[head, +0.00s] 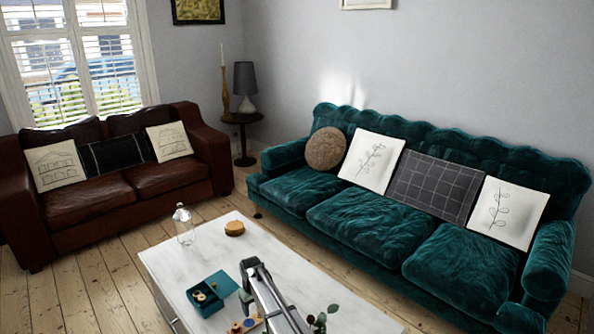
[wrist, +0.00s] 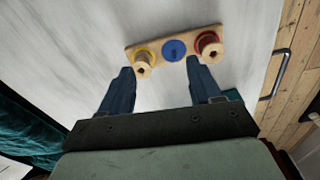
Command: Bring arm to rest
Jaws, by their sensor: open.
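My gripper (wrist: 160,80) is open in the wrist view, with its two dark fingers apart and nothing between them. Just beyond the fingertips lies a small wooden board (wrist: 152,50) on the white table. The board carries a yellow-rimmed spool (wrist: 143,62), a flat blue disc (wrist: 174,50) and a red-rimmed spool (wrist: 208,42). In the head view my arm (head: 268,295) reaches over the table at the bottom, and the board (head: 258,328) shows only partly beside it. The fingertips cannot be made out in the head view.
The white table (head: 200,260) also holds a teal box (head: 214,294) with small round pieces, a clear bottle (head: 183,225), a round brown-yellow object (head: 235,228) and a small plant (head: 323,318). A green sofa (head: 370,220) stands behind, and a brown sofa (head: 110,185) stands left.

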